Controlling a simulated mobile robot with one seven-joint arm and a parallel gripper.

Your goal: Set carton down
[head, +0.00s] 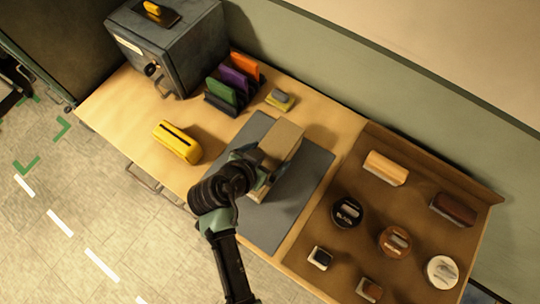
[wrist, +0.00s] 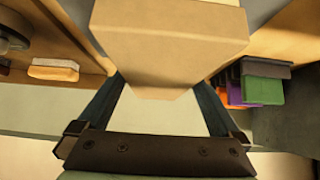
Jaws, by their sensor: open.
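The tan carton (head: 282,142) is over the grey mat (head: 305,178) on the wooden table and looks to stand upright on it, though its base is partly hidden. My gripper (head: 252,160) is open at the carton's near left side, and my arm covers part of the carton and mat. In the wrist view the carton (wrist: 168,45) fills the top middle, between the spread fingers of my gripper (wrist: 162,95). I cannot tell whether either finger touches it.
A grey cabinet (head: 165,50) stands at the back left. A brown tray (head: 330,225) with several brushes and tins is at right.

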